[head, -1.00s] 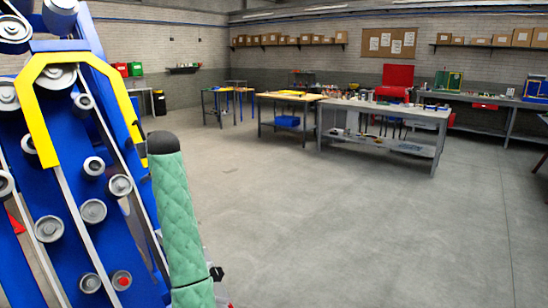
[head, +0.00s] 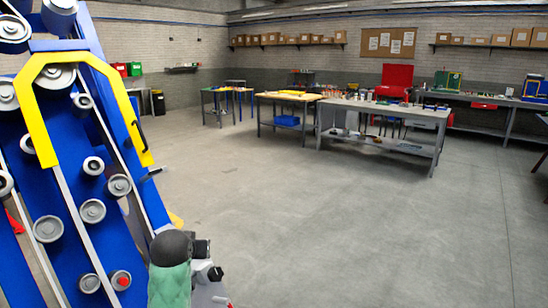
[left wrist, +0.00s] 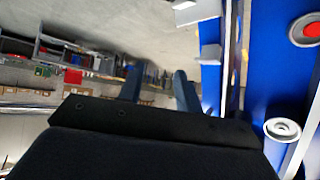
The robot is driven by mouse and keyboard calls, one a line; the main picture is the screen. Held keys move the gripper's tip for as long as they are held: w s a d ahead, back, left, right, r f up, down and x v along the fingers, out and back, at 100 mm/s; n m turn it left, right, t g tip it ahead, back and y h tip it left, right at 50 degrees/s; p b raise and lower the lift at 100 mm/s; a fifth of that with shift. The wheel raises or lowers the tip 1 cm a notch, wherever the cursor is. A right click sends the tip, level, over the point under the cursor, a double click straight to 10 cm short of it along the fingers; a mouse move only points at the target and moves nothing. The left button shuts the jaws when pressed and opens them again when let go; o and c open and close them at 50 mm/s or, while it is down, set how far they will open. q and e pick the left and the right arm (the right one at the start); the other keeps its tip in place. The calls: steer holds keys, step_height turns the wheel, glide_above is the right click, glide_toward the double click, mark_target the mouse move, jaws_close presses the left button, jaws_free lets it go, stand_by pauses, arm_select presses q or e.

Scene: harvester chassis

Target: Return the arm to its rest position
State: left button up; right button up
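My left gripper (left wrist: 158,86) shows in the left wrist view with its two dark fingers apart and nothing held between them. My green-sleeved arm (head: 170,285) is at the bottom of the head view, with a dark rounded joint (head: 172,248) at its top. It stands in front of the lower right edge of the blue harvester chassis (head: 105,255). I cannot make out the gripper's fingers in the head view. In the left wrist view, the blue chassis (left wrist: 268,75) is to the right of the fingers, with a visible gap. My right gripper is in neither view.
The chassis carries grey rollers and a yellow frame (head: 40,110) close on the left. Open concrete floor (head: 350,230) lies to the right. A grey workbench (head: 385,110) and a wood-topped table (head: 288,97) stand farther back.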

arm_select(q)
steer(key=s+d+f+g, duration=0.2)
steer(key=s+f+g, duration=0.1)
steer(key=s+f, duration=0.8)
steer(key=s+d+f+m+g+h, duration=0.1)
steer(key=s+d+f+g, duration=0.1)
steer(key=s+f, duration=1)
steer(key=s+d+f+m+g, duration=0.1)
steer(key=s+d+f+g, duration=0.1)
steer(key=s+f, duration=1)
steer(key=s+g, duration=0.1)
steer(key=s, duration=0.7)
steer(key=shift+g, duration=0.4)
